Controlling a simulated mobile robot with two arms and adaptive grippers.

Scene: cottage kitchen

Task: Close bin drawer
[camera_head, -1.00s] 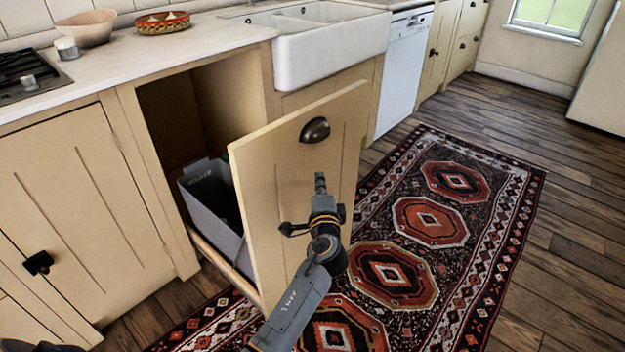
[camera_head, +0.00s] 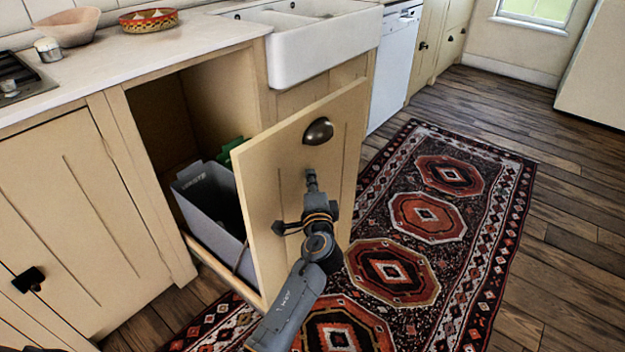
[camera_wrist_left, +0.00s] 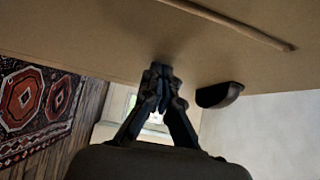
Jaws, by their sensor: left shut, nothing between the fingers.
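The bin drawer stands pulled out from the cabinet, its cream front panel (camera_head: 283,165) well away from the opening. A dark cup handle (camera_head: 318,131) sits near the panel's top. Behind the panel is a grey bin (camera_head: 207,196), with a bit of a green bin (camera_head: 228,151) beside it. My left gripper (camera_head: 311,176) is shut and empty, just below the handle at the panel's outer face. In the left wrist view the closed fingers (camera_wrist_left: 160,75) point at the panel (camera_wrist_left: 110,40), with the handle (camera_wrist_left: 219,95) to their right. Whether they touch the panel I cannot tell. My right gripper is not visible.
A patterned rug (camera_head: 430,220) covers the wooden floor in front of the drawer. A white sink (camera_head: 315,45) and a dishwasher (camera_head: 395,70) stand beyond it. A closed cabinet door (camera_head: 65,205) is at the left. Bowls stand on the counter (camera_head: 130,55).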

